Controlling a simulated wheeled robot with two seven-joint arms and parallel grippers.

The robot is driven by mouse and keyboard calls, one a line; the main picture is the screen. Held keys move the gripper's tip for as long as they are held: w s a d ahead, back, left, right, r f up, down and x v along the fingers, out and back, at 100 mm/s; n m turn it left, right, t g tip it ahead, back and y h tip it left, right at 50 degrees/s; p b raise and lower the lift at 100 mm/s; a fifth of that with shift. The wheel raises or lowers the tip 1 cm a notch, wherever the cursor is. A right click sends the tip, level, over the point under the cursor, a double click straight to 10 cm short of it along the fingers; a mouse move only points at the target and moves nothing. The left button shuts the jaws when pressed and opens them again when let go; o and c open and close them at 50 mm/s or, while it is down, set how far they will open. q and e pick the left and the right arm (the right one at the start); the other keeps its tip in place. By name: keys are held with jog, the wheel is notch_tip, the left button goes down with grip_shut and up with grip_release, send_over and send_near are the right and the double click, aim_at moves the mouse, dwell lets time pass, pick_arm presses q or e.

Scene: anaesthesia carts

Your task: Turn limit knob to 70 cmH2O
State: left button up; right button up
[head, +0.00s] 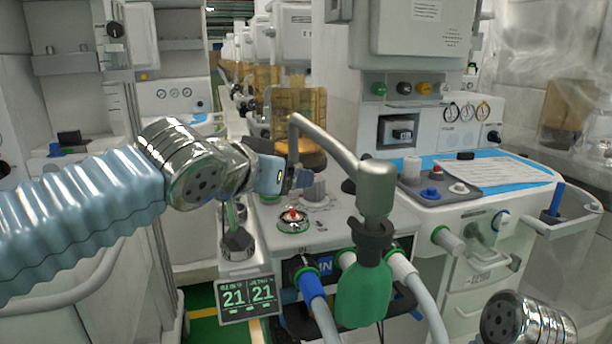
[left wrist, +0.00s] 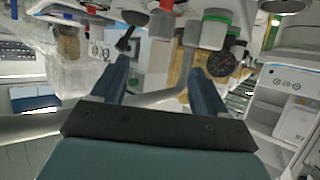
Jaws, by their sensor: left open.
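A pale grey knob (head: 314,191), which looks like the limit knob, stands on the top of the grey machine (head: 345,222). Its scale and setting are too small to read. My left gripper (head: 302,178) is open beside the knob's upper left, under the curved grey tube. In the left wrist view the two blue fingers of my left gripper (left wrist: 160,88) are spread apart, with a grey tube crossing behind them. I cannot make out the knob for certain there. My right gripper is out of view; only a metal part of my right arm shows at the lower right.
The curved grey tube (head: 325,140) arches close over the knob to a green bag (head: 363,293). A red-centred round fitting (head: 293,218) lies left of the knob. An amber canister (head: 299,115) stands behind.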

aim_at(314, 187)
pick_arm(q)
jog(key=p+x, duration=0.3)
jog(key=x, duration=0.7)
jog(key=shift+w+d+r, duration=0.1)
jog(key=shift+w, duration=0.05)
jog(key=shift+w+d+f, duration=0.3)
jog(key=shift+w, duration=0.15)
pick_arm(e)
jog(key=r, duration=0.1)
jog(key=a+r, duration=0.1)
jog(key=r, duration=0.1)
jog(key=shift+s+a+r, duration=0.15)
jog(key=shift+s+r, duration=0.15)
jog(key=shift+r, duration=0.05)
pick_arm(q)
jog(key=c, duration=1.1)
jog(key=shift+o, duration=0.2)
jog(key=shift+a, duration=0.1)
jog(key=shift+a+h, duration=0.1)
jog(key=shift+h, duration=0.2)
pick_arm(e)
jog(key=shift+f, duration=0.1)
